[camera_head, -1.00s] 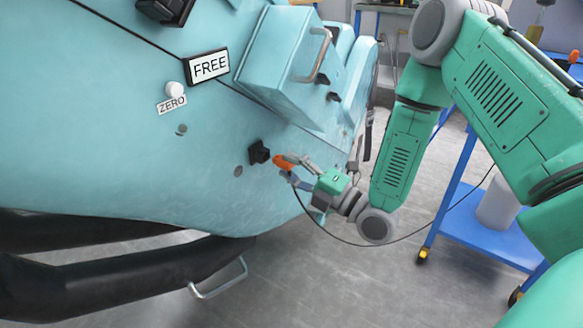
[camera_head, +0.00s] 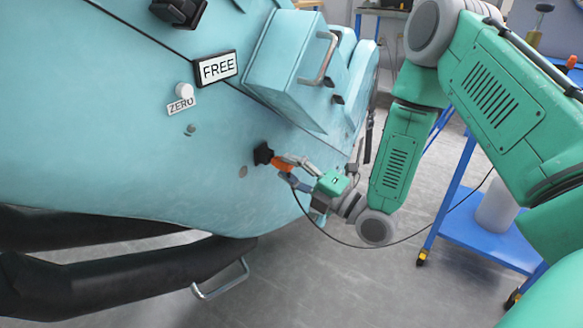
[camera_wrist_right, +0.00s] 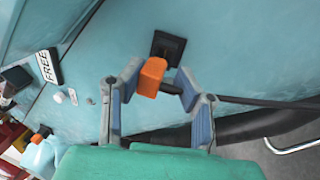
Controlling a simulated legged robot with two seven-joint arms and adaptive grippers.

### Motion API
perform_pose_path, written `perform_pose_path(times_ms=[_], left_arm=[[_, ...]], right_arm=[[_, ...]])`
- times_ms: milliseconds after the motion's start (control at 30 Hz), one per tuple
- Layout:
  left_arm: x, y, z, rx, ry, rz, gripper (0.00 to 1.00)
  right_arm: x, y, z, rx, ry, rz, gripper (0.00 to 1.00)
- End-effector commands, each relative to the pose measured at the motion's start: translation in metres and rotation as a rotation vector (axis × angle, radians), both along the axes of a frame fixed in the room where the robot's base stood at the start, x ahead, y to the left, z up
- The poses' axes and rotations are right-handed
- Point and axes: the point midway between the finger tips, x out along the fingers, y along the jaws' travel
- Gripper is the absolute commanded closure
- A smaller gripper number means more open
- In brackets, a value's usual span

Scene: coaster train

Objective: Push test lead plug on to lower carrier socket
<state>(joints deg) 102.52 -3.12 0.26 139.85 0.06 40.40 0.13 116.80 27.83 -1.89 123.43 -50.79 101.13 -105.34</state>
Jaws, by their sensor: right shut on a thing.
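The orange test lead plug (camera_head: 282,164) is at the lower black carrier socket (camera_head: 263,153) on the teal carrier side. In the head view its front end appears to meet the socket; how deep it sits I cannot tell. My right gripper (camera_head: 286,171) is shut on the plug from the right. In the right wrist view the plug (camera_wrist_right: 151,77) shows between the fingertips of the gripper (camera_wrist_right: 153,88), in front of the square black socket (camera_wrist_right: 167,48), partly covering it. The dark lead (camera_head: 345,243) hangs in a loop below the wrist. My left gripper is not in view.
A FREE label (camera_head: 216,68), a white ZERO knob (camera_head: 184,91) and a box with a metal handle (camera_head: 318,60) are on the carrier above the socket. Black tubes (camera_head: 130,275) run below. A blue cart (camera_head: 480,235) stands right, with open floor between.

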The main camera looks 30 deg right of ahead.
Motion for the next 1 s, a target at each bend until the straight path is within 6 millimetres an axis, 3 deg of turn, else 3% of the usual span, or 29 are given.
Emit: perform_pose_path(times_ms=[1000], left_arm=[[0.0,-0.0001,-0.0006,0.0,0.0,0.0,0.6]], right_arm=[[0.0064,0.0043,0.0,-0.001,0.0,-0.001,1.0]])
